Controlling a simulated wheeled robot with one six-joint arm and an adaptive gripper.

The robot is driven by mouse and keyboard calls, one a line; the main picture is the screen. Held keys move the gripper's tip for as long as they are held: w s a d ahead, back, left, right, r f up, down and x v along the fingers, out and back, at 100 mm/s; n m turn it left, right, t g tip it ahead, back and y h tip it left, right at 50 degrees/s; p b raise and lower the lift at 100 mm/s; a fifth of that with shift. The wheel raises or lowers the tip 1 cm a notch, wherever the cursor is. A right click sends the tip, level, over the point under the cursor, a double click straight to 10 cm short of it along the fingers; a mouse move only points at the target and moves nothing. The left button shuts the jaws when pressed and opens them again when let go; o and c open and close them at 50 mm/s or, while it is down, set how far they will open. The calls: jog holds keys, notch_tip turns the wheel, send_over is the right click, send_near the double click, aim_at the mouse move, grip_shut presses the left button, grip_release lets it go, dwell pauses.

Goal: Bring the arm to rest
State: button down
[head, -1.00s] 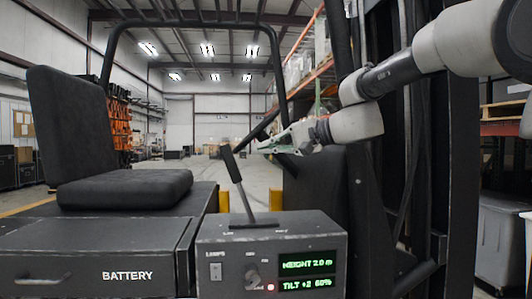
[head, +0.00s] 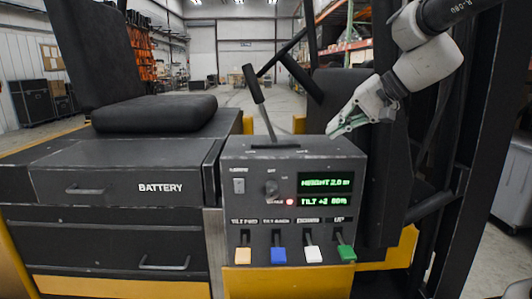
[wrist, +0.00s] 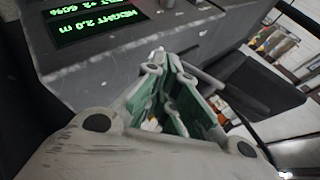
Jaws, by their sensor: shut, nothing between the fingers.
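My gripper (head: 334,133) hangs at the upper right of the control box (head: 258,170) in the head view, its tips pointing down and left near the box's top right corner. In the wrist view my gripper (wrist: 160,60) has its green-padded fingers drawn together at the tips, with nothing held. The box's display (head: 325,191) reads HEIGHT 2.0 m above a tilt line; the display also shows in the wrist view (wrist: 95,22). Whether the fingers touch the box cannot be told.
A black lever (head: 260,103) stands tilted on the box. Orange, blue, white and green switches (head: 346,252) line its lower front. A black seat (head: 155,112) and a BATTERY drawer (head: 125,184) are at left. A dark mast (head: 470,150) rises at right.

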jog(key=s+d+f+n+h, duration=0.1)
jog(key=s+d+f+h, duration=0.3)
jog(key=s+d, duration=0.5)
jog(key=s+d+f+n+h, duration=0.2)
jog(key=s+d+f+h, duration=0.2)
jog(key=s+d, duration=0.5)
jog(key=s+f, duration=0.2)
jog(key=s, duration=0.1)
jog(key=shift+s+d+f+g, duration=0.2)
jog(key=shift+s+d+g, duration=0.05)
jog(key=shift+d+g, duration=0.15)
jog(key=shift+a, duration=0.1)
